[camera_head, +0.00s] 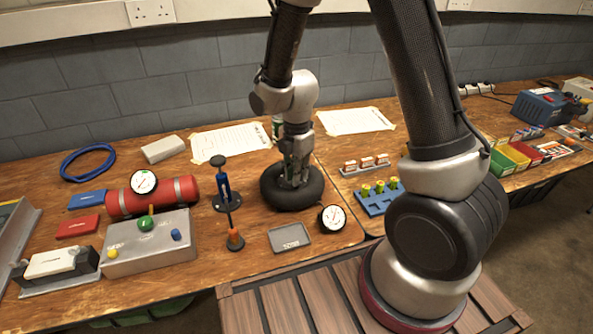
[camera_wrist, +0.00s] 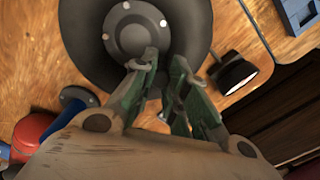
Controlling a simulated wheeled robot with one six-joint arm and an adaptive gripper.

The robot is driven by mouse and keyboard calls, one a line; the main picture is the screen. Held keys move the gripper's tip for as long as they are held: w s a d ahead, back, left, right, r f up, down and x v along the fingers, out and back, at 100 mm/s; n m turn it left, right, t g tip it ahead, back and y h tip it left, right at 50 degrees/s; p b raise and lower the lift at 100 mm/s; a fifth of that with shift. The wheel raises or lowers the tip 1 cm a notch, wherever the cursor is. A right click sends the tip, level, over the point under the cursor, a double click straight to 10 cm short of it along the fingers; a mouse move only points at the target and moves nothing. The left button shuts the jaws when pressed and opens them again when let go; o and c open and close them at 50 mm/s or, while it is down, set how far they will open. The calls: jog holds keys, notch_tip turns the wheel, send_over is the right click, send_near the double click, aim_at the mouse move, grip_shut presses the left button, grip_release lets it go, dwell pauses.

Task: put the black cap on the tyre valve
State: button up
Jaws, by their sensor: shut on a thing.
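The black tyre (camera_head: 290,195) lies flat on the wooden bench, and my gripper (camera_head: 294,178) points down over its middle. In the wrist view the tyre (camera_wrist: 85,50) shows at the top with its grey hub (camera_wrist: 132,30) and pale bolts. My gripper's green fingers (camera_wrist: 165,75) reach over the hub's near edge, drawn in close together. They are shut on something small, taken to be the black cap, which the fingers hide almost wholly. The tyre valve cannot be made out clearly; whether the cap touches it cannot be told.
A grey tray (camera_head: 290,237) in front of the tyre looks empty. A round gauge (camera_head: 332,218) stands close at right, a blue-and-black hand pump (camera_head: 224,188) and orange-based tool (camera_head: 235,240) at left. A blue rack (camera_head: 380,198) with yellow-green pieces is farther right.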

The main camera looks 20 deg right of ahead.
jog(key=shift+f, duration=0.25)
jog(key=o, duration=0.8)
notch_tip(320, 180, up, 12)
jog(key=shift+r, duration=0.1)
